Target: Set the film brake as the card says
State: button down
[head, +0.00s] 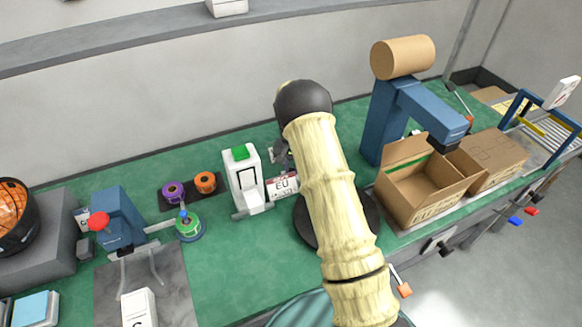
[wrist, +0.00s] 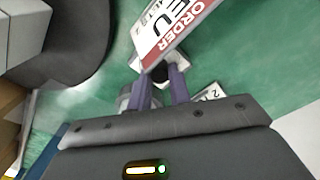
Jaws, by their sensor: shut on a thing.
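My gripper (wrist: 160,80) is shut on a small dark, rounded, knob-like thing (wrist: 160,71) between its two purple-grey fingers. What this thing belongs to is mostly hidden, so I cannot tell how the brake is set. A white card (wrist: 172,28) with a red band, reading "ORDER" and "EU", stands just beyond the fingertips. The card (head: 283,185) also shows in the head view, right of a white device with a green top (head: 243,178). In the head view my arm covers most of the place where the gripper works.
A dark round disc (head: 307,224) lies partly under my arm. A blue machine (head: 385,120) carrying a brown roll (head: 402,57) and an open cardboard box (head: 425,200) stand right. Purple (head: 173,192) and orange (head: 205,182) spools lie left. The green bench (head: 235,270) is clear in front.

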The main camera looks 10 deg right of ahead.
dwell(0.3)
jog(key=c, duration=1.6)
grip_release()
jog(key=shift+o, duration=0.2)
jog(key=shift+r, duration=0.1)
notch_tip(320, 180, up, 17)
jog(key=b, duration=0.1)
jog(key=shift+r+b, duration=0.15)
jog(key=shift+b, duration=0.25)
